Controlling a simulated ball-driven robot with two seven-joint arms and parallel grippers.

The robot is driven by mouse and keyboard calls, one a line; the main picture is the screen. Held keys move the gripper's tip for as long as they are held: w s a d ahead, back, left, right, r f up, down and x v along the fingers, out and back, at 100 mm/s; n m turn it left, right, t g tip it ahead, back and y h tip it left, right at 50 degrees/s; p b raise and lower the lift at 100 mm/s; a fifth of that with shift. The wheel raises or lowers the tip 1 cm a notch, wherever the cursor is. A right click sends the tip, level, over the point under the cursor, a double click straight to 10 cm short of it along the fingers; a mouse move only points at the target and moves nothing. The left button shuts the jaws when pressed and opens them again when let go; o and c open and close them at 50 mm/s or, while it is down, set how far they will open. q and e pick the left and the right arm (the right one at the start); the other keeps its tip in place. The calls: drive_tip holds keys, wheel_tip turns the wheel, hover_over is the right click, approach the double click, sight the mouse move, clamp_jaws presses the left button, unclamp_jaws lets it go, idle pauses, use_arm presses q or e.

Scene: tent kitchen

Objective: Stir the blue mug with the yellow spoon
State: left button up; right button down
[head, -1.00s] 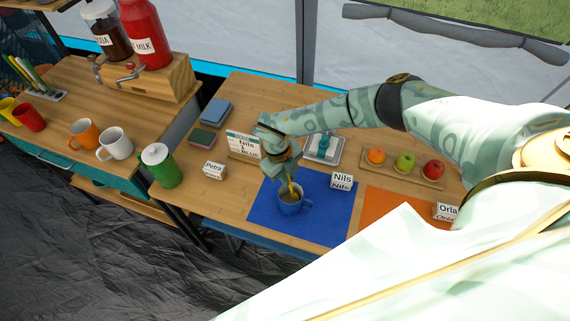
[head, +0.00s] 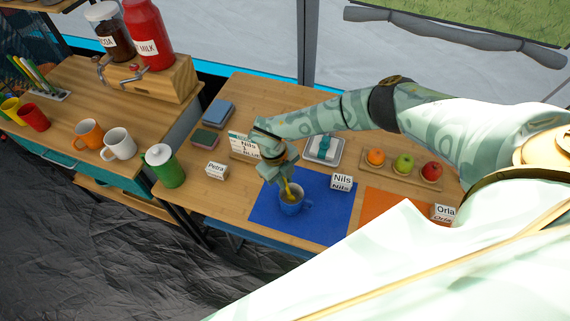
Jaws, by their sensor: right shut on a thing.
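The blue mug (head: 291,204) stands upright on the blue mat (head: 325,216) and has brown liquid in it. My right gripper (head: 286,180) is above the mug and is shut on the yellow spoon (head: 288,189). The spoon points down into the mug, and its lower end is hidden inside. My left gripper is not in the head view.
A Nils card (head: 342,182) stands right of the mug, and a Petra card (head: 216,170) stands to the left. A sign (head: 242,146) is behind. A green lidded jug (head: 165,166) is at the table's left edge. A fruit tray (head: 402,172) is at right.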

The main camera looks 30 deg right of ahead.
wheel_tip(320, 180, up, 7)
drive_tip(key=w+a+p, duration=0.1)
drive_tip(key=p, duration=0.4)
drive_tip(key=shift+r, duration=0.2)
idle(0.6)
wheel_tip(320, 180, up, 5)
drive_tip(key=p, duration=0.4)
drive_tip(key=shift+p, duration=0.4)
